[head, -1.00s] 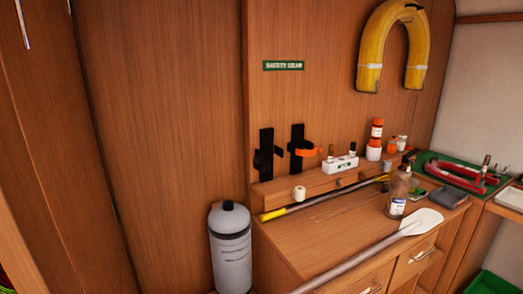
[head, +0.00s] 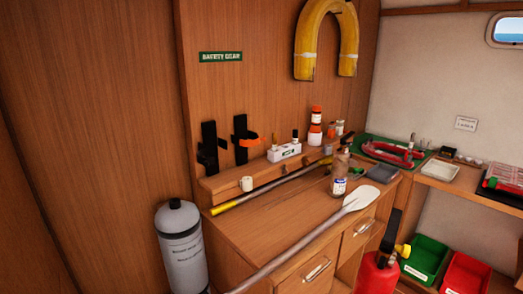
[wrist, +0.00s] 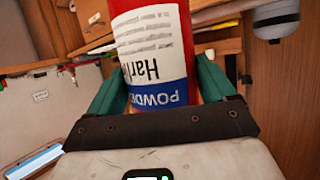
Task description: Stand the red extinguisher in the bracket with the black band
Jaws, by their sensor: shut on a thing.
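The red extinguisher (head: 376,274) shows at the bottom right of the head view, with a black and yellow top; its lower part is cut off. In the wrist view my gripper (wrist: 157,78) has its green fingers shut on either side of the extinguisher (wrist: 190,55), which has a white and blue label. My gripper is not seen in the head view. The bracket with the black band (head: 208,150) is on the wooden panel at the left and looks empty. Beside it on the right is a bracket with an orange band (head: 241,139), also empty.
A grey cylinder (head: 181,248) stands left of the wooden cabinet. A yellow-ended pole (head: 255,196) and a white paddle (head: 330,220) lie across the cabinet top, with a bottle (head: 340,175) near them. Green (head: 424,258) and red (head: 466,275) bins are at the right.

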